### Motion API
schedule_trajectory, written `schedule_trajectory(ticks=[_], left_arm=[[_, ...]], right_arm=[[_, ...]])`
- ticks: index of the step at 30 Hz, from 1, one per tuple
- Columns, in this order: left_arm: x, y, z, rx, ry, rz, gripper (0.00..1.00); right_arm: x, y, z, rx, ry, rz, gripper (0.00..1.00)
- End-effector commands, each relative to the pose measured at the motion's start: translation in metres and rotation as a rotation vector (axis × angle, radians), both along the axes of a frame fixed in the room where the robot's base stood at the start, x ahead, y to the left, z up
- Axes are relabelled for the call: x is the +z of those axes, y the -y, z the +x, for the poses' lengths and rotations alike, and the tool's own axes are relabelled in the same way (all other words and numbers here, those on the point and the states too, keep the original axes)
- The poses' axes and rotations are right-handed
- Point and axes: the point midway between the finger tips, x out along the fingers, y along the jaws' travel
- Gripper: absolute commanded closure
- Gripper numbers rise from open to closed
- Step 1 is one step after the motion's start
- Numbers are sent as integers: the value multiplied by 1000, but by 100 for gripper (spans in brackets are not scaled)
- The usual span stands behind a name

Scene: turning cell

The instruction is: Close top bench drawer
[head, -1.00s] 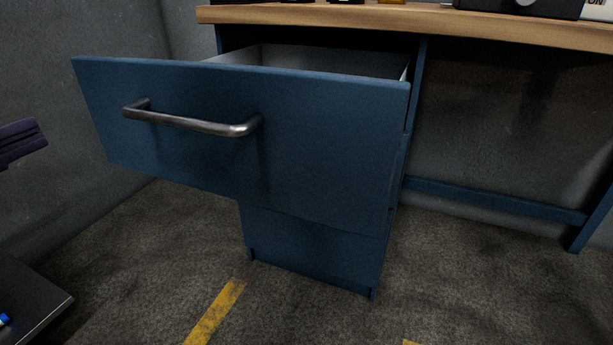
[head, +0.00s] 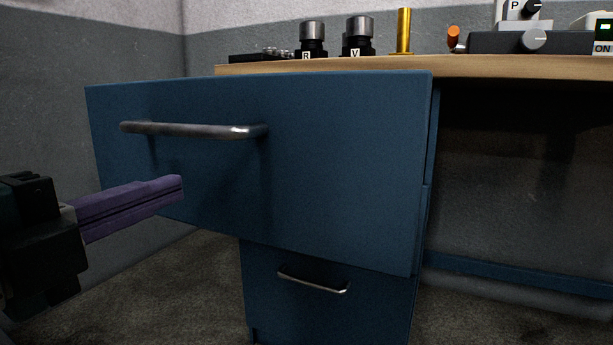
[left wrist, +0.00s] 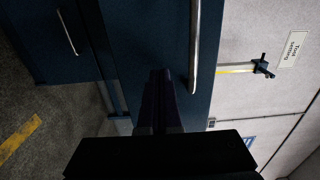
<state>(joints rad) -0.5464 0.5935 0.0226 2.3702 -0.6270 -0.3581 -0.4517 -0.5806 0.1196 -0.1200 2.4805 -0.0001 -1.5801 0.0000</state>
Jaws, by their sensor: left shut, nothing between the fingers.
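The top bench drawer (head: 330,150) is blue, with a grey metal bar handle (head: 192,130), and stands pulled out from the bench. My left gripper (head: 178,188) has purple fingers, shut and empty, in front of the drawer face, below the handle. In the left wrist view the fingers (left wrist: 160,90) point at the blue drawer front (left wrist: 145,40), beside its handle (left wrist: 196,45). I cannot tell whether the fingertips touch the face. The right gripper is in neither view.
A lower drawer with a small handle (head: 313,281) is shut beneath. The wooden bench top (head: 480,68) carries two dark tool holders (head: 358,37), a brass cylinder (head: 403,30) and a dark control box (head: 535,40). A grey wall stands at left.

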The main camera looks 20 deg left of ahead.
Motion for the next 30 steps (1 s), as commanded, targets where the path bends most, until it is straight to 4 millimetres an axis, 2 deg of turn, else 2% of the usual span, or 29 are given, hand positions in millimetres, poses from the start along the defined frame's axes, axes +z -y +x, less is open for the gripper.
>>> schedule_trajectory(ticks=[6,12,18,30], left_arm=[[-1,3,34,-1,4,2,100],[-1,4,55,0,1,2,100],[-1,5,64,0,-2,0,100],[-1,5,65,0,-2,0,100]], right_arm=[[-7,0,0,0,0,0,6],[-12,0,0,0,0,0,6],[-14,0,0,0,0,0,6],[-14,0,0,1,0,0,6]])
